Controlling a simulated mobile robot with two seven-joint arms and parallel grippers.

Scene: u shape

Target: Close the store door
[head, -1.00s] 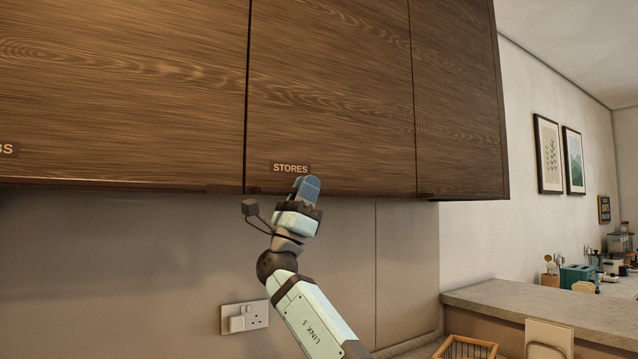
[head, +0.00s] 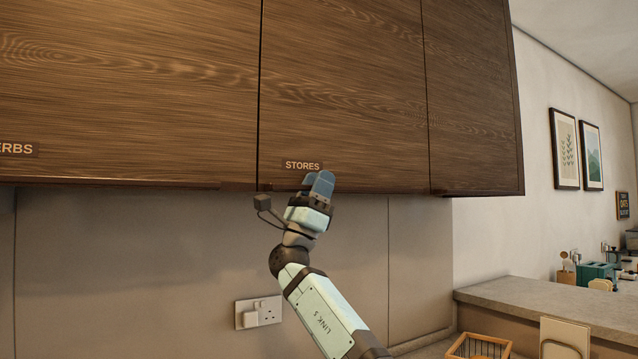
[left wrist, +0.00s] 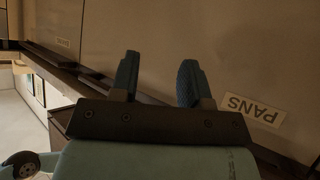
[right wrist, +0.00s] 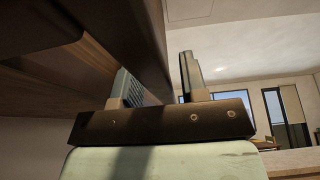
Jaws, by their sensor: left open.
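The store door (head: 342,90) is a dark wood wall-cupboard front with a "STORES" label (head: 303,166) near its lower edge. It looks about flush with the doors beside it in the head view. My right gripper (head: 318,184) is at its lower edge, just below and right of the label. In the right wrist view its fingers (right wrist: 158,85) are apart, with dark wood close behind and above them; I cannot tell whether they touch it. My left gripper (left wrist: 157,82) shows only in the left wrist view, open and empty, near a front with a "PANS" label (left wrist: 252,109).
The herbs door (head: 130,90) adjoins on the left, and another wood door (head: 470,100) on the right. A wall socket (head: 259,312) is below. A counter (head: 540,295) with a wire basket (head: 480,347) near it stands at the lower right.

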